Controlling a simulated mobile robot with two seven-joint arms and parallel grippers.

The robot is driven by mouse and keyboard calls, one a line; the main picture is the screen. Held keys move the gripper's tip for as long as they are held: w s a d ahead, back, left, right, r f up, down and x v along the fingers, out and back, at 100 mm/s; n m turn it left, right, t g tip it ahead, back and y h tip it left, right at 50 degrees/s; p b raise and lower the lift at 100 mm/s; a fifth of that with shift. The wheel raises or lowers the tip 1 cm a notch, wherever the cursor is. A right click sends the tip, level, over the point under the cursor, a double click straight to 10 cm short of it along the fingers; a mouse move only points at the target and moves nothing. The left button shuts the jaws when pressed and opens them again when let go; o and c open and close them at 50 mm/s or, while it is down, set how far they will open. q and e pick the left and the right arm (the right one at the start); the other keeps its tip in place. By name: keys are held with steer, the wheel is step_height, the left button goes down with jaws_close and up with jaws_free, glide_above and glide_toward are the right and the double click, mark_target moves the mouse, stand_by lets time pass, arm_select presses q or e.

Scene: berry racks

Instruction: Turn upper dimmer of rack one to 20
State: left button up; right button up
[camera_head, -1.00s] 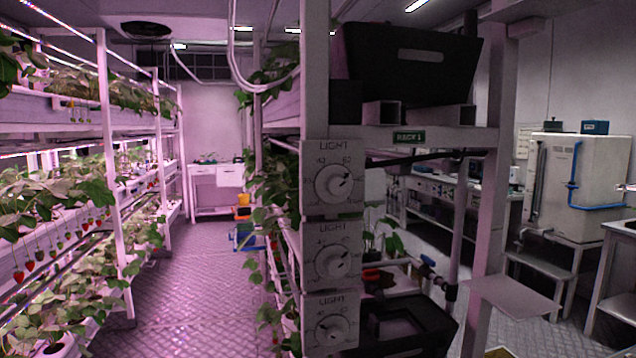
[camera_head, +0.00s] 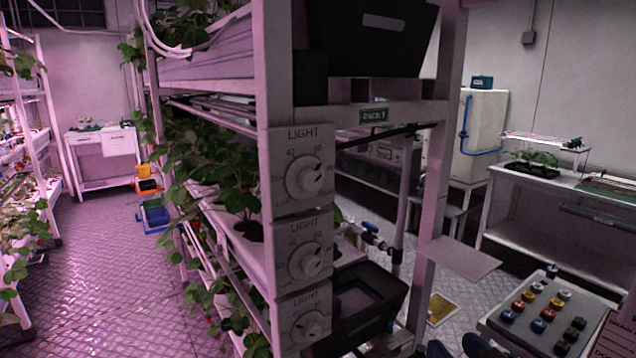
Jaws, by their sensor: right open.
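The upper dimmer (camera_head: 305,178) of rack one is a white panel marked LIGHT with a round knob. Its knob pointer seems to face the upper right, near or past the 60 mark; the exact value is hard to read. Two similar dimmers, the middle one (camera_head: 305,262) and the lower one (camera_head: 308,326), sit below it on the same post. A green RACK 1 sign (camera_head: 373,116) is on the rack beam. Dark tips of my right gripper (camera_head: 460,349) show at the bottom edge, apart and well away from the dimmers. My left gripper is out of view.
A panel with several coloured knobs (camera_head: 545,312) stands at the lower right. A shelf plate (camera_head: 458,259) juts from the rack's right post. A black crate (camera_head: 375,35) is on top. The aisle floor (camera_head: 110,270) at left is clear.

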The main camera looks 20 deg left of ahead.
steer(key=s+a+r+n+g+y+p, duration=0.1)
steer(key=a+r+n+y, duration=0.15)
steer(key=r, duration=0.45)
steer(key=s+a+r+n+y+p, duration=0.1)
steer(key=a+r, duration=0.3)
steer(key=r, duration=0.2)
steer(key=n+g+y+p, duration=0.2)
steer(key=n+g, duration=0.1)
glide_toward(315, 181)
steer(key=p+x, duration=0.2)
steer(key=x, duration=0.5)
steer(key=shift+w+a, duration=0.1)
steer(key=shift+a, duration=0.2)
steer(key=shift+x, duration=0.8)
steer(key=shift+d, duration=0.1)
steer(key=shift+n, duration=0.25)
steer(key=c, duration=0.9)
